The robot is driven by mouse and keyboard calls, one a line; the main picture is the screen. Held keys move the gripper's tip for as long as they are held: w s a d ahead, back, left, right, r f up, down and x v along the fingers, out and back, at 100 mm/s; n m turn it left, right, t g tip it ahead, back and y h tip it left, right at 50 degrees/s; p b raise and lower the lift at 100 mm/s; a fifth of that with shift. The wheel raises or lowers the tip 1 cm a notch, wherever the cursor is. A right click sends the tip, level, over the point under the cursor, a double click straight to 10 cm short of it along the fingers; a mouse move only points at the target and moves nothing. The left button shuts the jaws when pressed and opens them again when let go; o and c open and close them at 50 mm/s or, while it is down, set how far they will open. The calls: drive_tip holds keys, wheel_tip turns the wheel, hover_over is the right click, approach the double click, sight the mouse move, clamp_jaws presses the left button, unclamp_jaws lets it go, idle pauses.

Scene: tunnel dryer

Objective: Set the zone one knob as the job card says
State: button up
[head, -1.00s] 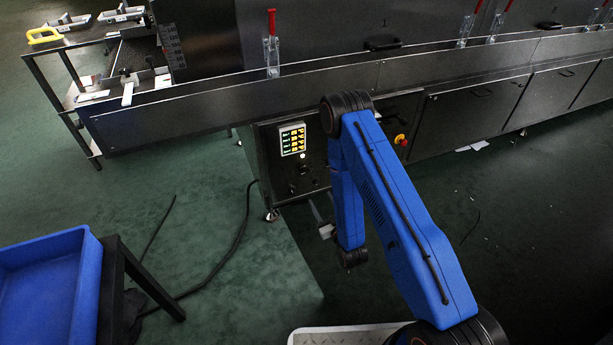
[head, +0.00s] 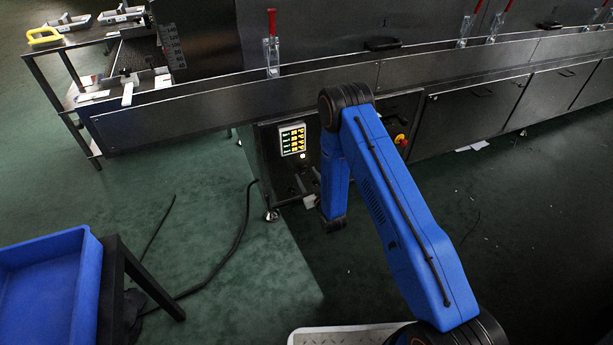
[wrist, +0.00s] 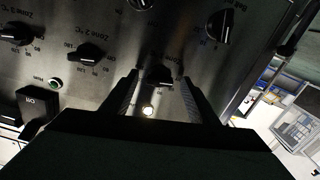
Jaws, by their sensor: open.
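The steel control panel in the wrist view (wrist: 110,75) carries several black knobs with printed scales. A knob labelled Zone 2 (wrist: 90,53) is at the left. Another black knob (wrist: 158,75) lies between my gripper's fingers (wrist: 160,88); its label is partly hidden, so I cannot read its zone number or setting. My fingers are open on either side of it, and I cannot tell whether they touch it. In the head view my gripper (head: 308,188) is at the cabinet front, below the lit readout (head: 293,139). I cannot pick out the job card.
A round lit lamp (wrist: 148,110) shows between the fingers, below the knob. Another knob (wrist: 220,27) is at the upper right. In the head view, a red and yellow stop button (head: 400,140) is right of my arm. A blue crate (head: 50,290) stands at left.

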drive_tip(key=shift+w+a, duration=0.15)
drive_tip(key=shift+w, duration=0.35)
drive_tip(key=c, duration=1)
drive_tip(key=shift+c, duration=0.2)
drive_tip(key=shift+m, duration=0.3)
drive_tip(key=shift+s+a+m, duration=0.1)
drive_tip(key=shift+m, duration=3.4)
